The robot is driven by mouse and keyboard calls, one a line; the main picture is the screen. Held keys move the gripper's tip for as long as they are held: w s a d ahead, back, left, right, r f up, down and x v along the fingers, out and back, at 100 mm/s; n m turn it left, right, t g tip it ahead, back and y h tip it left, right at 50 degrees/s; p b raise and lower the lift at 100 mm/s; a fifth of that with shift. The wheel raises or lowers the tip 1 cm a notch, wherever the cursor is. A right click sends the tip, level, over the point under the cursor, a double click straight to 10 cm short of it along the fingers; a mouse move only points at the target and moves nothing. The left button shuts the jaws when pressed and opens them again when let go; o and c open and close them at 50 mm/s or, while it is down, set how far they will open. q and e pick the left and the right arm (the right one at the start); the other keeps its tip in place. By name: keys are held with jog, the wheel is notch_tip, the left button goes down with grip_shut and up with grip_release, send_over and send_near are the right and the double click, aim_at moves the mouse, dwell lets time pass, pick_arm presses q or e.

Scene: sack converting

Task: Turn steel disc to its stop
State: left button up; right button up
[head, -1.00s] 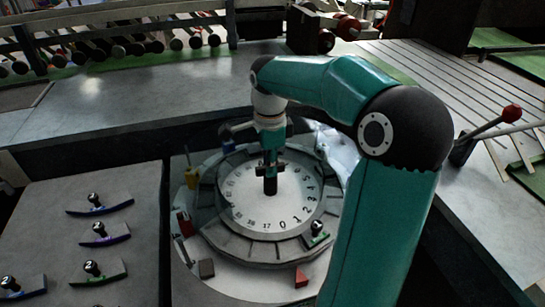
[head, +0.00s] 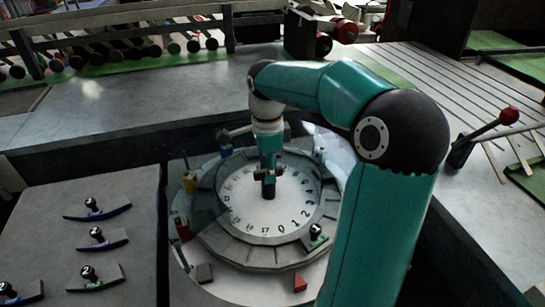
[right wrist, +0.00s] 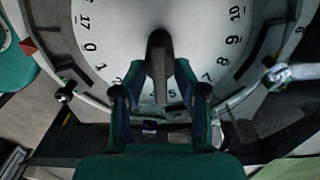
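The steel disc (head: 245,210) is a pale round dial with black numbers around its rim, set in a stepped grey ring. Its 0 and 1 face the front right in the head view. A dark upright post stands at its centre. My right gripper (head: 268,176) points straight down over the centre. In the right wrist view its fingers (right wrist: 160,75) close in from both sides on the dark post (right wrist: 160,48), appearing to touch it. The disc (right wrist: 122,30) also fills the top of that view. The gripper hides part of the disc. My left gripper is not in view.
A green-based black knob (head: 315,234) sits on the ring's front right, and a red wedge (head: 299,284) lies in front. A panel with several curved knobbed pieces (head: 97,212) is at left. A red-balled lever (head: 508,117) stands at right.

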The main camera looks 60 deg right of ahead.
notch_tip(320, 180, up, 12)
dwell(0.5)
jog(key=shift+f, duration=0.1)
